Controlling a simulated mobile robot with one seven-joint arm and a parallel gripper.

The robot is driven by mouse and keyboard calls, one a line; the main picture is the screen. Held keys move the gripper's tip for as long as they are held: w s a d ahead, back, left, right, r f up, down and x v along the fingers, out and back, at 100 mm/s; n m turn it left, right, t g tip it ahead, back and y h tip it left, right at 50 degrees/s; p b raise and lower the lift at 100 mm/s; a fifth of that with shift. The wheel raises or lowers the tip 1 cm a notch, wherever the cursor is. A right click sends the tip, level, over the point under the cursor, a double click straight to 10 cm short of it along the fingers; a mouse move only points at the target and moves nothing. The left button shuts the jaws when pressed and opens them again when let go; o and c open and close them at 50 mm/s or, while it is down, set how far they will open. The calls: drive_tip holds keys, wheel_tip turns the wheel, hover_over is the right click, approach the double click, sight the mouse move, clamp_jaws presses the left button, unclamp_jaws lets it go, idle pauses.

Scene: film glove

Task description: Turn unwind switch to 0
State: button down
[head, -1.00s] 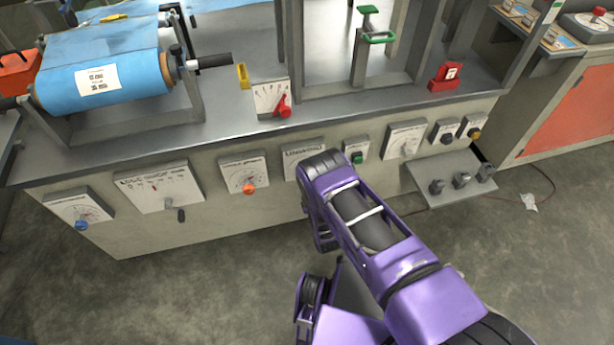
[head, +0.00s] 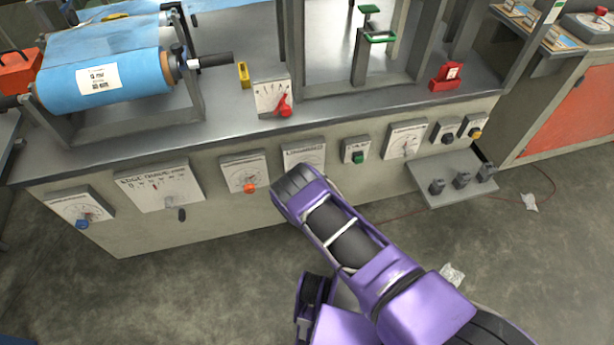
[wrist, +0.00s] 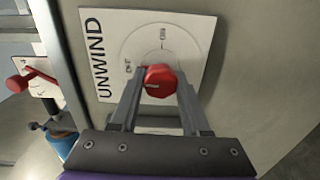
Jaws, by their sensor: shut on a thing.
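The unwind panel is a white plate (wrist: 185,30) marked UNWIND, its lettering running up the left side in the wrist view. A round dial with small marks, too blurred to read surely, surrounds a red knob (wrist: 161,79) bearing a short white line that lies roughly level in the picture. My gripper (wrist: 160,75) is shut on this knob, one finger on each side. In the head view what seems to be the same panel (head: 304,153) shows partly above my purple arm, which hides my gripper and the knob.
A panel with an orange knob (head: 249,188) is close on the left and a green-button box (head: 356,151) on the right. A box with a red lever (head: 284,108) stands on the bench above. A low shelf (head: 452,188) juts out at the right.

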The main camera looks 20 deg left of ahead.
idle(0.5)
drive_tip(key=shift+c, duration=1.9)
unclamp_jaws()
drive_tip(key=shift+s+d, duration=0.1)
